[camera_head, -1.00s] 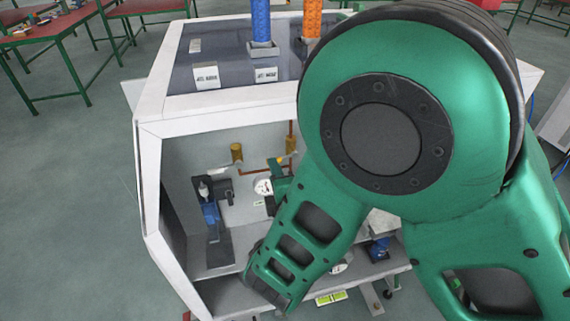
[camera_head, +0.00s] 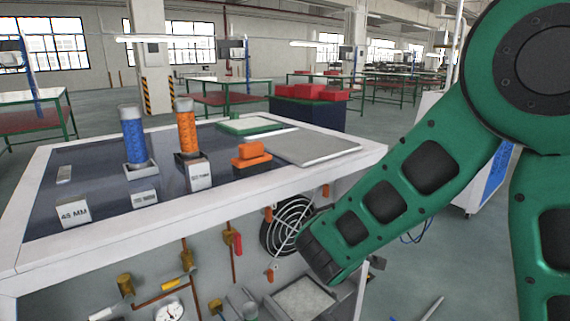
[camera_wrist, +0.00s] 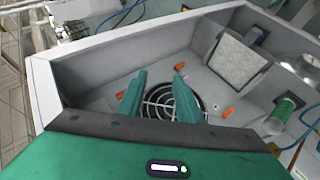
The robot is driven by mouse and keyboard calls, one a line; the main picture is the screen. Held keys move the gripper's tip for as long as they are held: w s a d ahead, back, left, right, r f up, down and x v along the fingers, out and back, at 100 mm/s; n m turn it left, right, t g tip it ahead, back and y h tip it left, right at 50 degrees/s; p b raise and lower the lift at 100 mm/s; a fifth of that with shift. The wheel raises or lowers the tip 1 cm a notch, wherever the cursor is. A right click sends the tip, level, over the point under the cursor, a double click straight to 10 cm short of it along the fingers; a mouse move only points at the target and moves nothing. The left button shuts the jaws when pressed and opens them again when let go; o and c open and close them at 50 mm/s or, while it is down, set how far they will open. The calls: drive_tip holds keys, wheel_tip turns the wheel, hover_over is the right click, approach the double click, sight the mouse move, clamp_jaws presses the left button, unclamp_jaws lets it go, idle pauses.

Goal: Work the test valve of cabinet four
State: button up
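The white cabinet (camera_head: 330,165) fills the left of the head view. Inside it, a red-handled part (camera_head: 237,241) hangs on a copper pipe, and a yellow-handled part (camera_head: 180,284) sits on another pipe run. I cannot tell which part is the test valve, and no cabinet number four is readable. In the wrist view my gripper (camera_wrist: 157,88) has its two green fingers apart, with nothing between them. They point into the cabinet, in front of the round fan grille (camera_wrist: 170,101). In the head view my gripper is hidden.
The fan grille also shows in the head view (camera_head: 288,225), beside my arm. A blue cylinder (camera_head: 134,137) and an orange cylinder (camera_head: 187,130) stand on the cabinet top. A gauge (camera_head: 170,311) is inside. A grey square panel (camera_wrist: 238,60) sits near the fan. Open floor lies right.

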drive_tip(key=s+d+m+g+h, duration=0.1)
drive_tip(key=s+d+m+g, duration=0.4)
drive_tip(key=d, duration=0.6)
drive_tip(key=s+d+m+g, duration=0.1)
drive_tip(key=s+d+m, duration=0.3)
drive_tip(key=s+d, duration=0.5)
drive_tip(key=s+d+r+m+g+y, duration=0.1)
drive_tip(key=s+d+m+g+y, duration=0.1)
drive_tip(key=s, duration=0.9)
drive_tip(key=s+d+r+m+g+y, duration=0.2)
drive_tip(key=s+m, duration=0.3)
drive_tip(key=s, duration=0.5)
drive_tip(key=shift+s+d+r+g, duration=0.15)
drive_tip(key=shift+s+d+g, duration=0.25)
drive_tip(key=shift+d, duration=0.15)
